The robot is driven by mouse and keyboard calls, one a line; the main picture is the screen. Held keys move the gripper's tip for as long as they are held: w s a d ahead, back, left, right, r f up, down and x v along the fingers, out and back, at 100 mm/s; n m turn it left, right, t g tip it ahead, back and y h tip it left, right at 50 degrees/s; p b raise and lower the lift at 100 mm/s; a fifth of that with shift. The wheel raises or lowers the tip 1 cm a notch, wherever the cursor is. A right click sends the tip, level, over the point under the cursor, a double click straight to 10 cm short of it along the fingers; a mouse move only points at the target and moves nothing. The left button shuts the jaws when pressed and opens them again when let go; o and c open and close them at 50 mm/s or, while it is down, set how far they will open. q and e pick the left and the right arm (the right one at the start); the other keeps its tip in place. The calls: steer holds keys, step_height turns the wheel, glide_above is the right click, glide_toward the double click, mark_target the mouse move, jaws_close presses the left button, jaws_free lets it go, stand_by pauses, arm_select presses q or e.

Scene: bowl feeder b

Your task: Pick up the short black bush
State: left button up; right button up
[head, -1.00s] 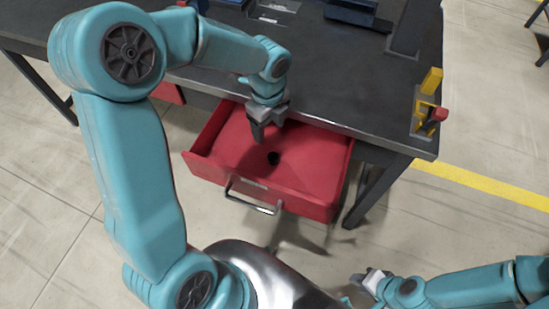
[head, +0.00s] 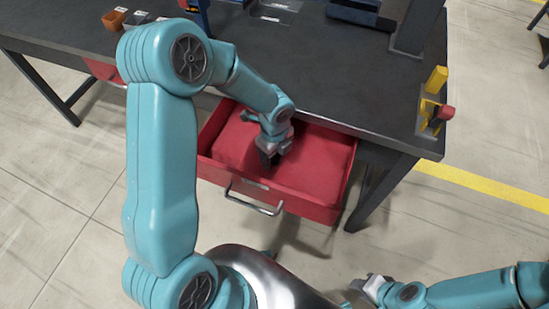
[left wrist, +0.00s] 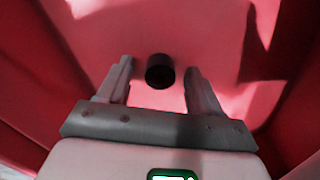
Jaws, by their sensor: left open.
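The short black bush (left wrist: 160,72) is a small dark cylinder on the red drawer floor. In the left wrist view it lies between and slightly beyond the tips of my left gripper (left wrist: 158,75), with a gap on both sides. My left gripper is open and points down inside the open drawer. In the head view the left gripper (head: 270,158) hides the bush. My right gripper (head: 368,289) is at the bottom of the head view, away from the drawer, and its jaws are too small to judge.
The red drawer (head: 320,203) is pulled out under the dark workbench (head: 330,70), with walls around my left gripper and a metal handle (head: 255,198) in front. A yellow holder (head: 432,105) stands at the bench's right corner. An orange bin (head: 114,19) stands at the back left.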

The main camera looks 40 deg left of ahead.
arm_select(q)
steer(key=shift+c, duration=0.3)
steer(key=c, duration=1.1)
steer(key=shift+r, duration=0.15)
